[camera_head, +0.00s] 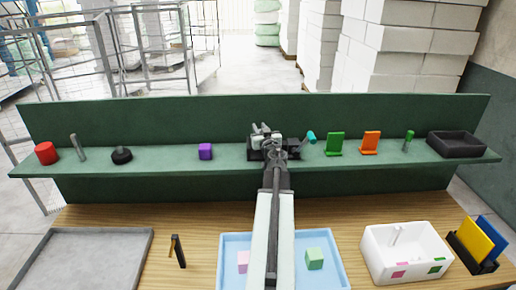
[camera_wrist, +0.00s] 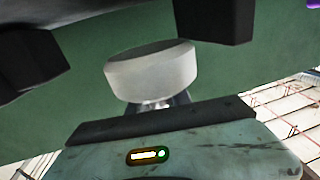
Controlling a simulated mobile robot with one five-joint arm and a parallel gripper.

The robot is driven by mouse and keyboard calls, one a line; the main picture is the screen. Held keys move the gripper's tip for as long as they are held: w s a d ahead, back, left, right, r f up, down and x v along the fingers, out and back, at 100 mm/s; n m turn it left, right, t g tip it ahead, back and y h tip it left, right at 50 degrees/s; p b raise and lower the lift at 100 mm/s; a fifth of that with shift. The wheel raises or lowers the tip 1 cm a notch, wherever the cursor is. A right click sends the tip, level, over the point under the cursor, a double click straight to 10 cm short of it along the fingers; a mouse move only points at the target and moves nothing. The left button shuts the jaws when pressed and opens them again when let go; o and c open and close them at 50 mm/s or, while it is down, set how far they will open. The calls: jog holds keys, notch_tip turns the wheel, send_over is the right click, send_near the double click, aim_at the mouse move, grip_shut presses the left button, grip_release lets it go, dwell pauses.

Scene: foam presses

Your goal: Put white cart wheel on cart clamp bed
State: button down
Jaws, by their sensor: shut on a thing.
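The white cart wheel (camera_wrist: 150,72) is a pale round disc, seen tilted in the wrist view just beyond the grey-green hand with its dark bar. My gripper (camera_wrist: 165,101) is shut on it; only small metallic parts of the fingers show below the wheel. Two dark blocks, which look like clamp parts (camera_wrist: 212,20), stand to the left and right of the wheel, nearer the top of the picture. In the head view, my gripper (camera_head: 276,144) is at the dark clamp (camera_head: 256,152) in the middle of the green shelf. I cannot tell whether the wheel touches the clamp bed.
The shelf's back panel (camera_head: 180,120) rises behind. A blue tray (camera_head: 230,240) lies below my arm.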

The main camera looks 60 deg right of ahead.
jog(key=shift+f, duration=0.25)
notch_tip(320, 180, down, 4)
jog(key=b, duration=0.3)
jog(key=shift+w+b, duration=0.1)
jog(key=shift+b, duration=0.3)
jog(key=shift+r, duration=0.25)
jog(key=shift+f, duration=0.25)
jog(key=c, duration=1.5)
grip_release()
jog(key=shift+r, duration=0.1)
jog(key=shift+o, duration=0.2)
